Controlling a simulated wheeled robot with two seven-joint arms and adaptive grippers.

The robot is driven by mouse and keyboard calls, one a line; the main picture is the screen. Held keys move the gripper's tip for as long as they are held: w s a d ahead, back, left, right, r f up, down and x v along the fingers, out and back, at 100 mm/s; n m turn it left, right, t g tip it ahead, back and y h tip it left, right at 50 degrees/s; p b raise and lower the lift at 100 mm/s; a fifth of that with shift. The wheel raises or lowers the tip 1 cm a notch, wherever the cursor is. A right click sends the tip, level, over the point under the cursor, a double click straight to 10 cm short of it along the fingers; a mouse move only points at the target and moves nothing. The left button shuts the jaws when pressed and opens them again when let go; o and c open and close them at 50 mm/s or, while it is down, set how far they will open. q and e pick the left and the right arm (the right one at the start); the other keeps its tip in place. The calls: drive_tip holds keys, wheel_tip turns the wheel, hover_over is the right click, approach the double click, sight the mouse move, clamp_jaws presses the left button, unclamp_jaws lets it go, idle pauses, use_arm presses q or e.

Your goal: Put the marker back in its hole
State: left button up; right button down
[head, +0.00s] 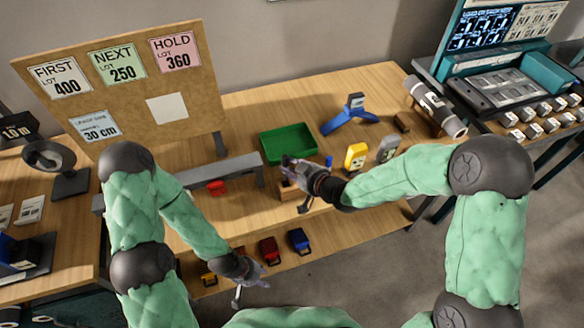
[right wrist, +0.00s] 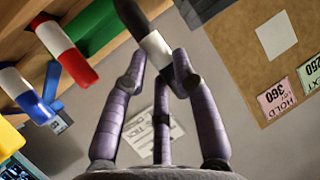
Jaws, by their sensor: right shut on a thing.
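My right gripper (head: 306,182) is over the table in front of the green tray. In the right wrist view its fingers (right wrist: 158,72) are shut on a dark marker (right wrist: 153,42) with a white band. The marker's upper end runs out of that view. A wooden block (head: 287,193), partly hidden, lies under the right gripper in the head view. Whether it has a free hole cannot be seen. In the right wrist view a red marker (right wrist: 72,58) and a blue marker (right wrist: 32,108) stand at the left, apart from the held one. My left gripper (head: 250,280) is low at the front, empty, with fingers spread.
The green tray (head: 288,143) lies behind the right gripper. A blue stand (head: 350,117), a yellow device (head: 355,157) and a grey device (head: 387,149) stand to its right. A grey rail (head: 215,172) and the notice board (head: 125,90) are at the left.

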drive_tip(key=shift+f+b, duration=3.05)
drive_tip(key=shift+f, duration=0.2)
idle(0.7)
drive_tip(key=c, duration=0.9)
unclamp_jaws()
drive_tip(key=v, duration=1.2)
drive_tip(key=s+f+m+g+h, duration=0.1)
drive_tip(key=s+f+m+g, duration=0.2)
drive_tip(key=f, duration=0.7)
drive_tip(key=s+d+f+m+g+h, duration=0.1)
drive_tip(key=s+f+m+g, duration=0.1)
drive_tip(key=s+f, duration=0.6)
drive_tip(key=s+f+m+g+h, duration=0.2)
drive_tip(key=s+f+m+g, duration=0.1)
drive_tip(key=f, duration=1)
drive_tip(key=shift+s+d+m+g, duration=0.2)
drive_tip(key=shift+s+g, duration=0.25)
drive_tip(key=shift+s, duration=0.2)
drive_tip(key=shift+s+d+m+g, duration=0.1)
drive_tip(key=shift+s+d+g, duration=0.1)
drive_tip(key=shift+s+g, duration=0.4)
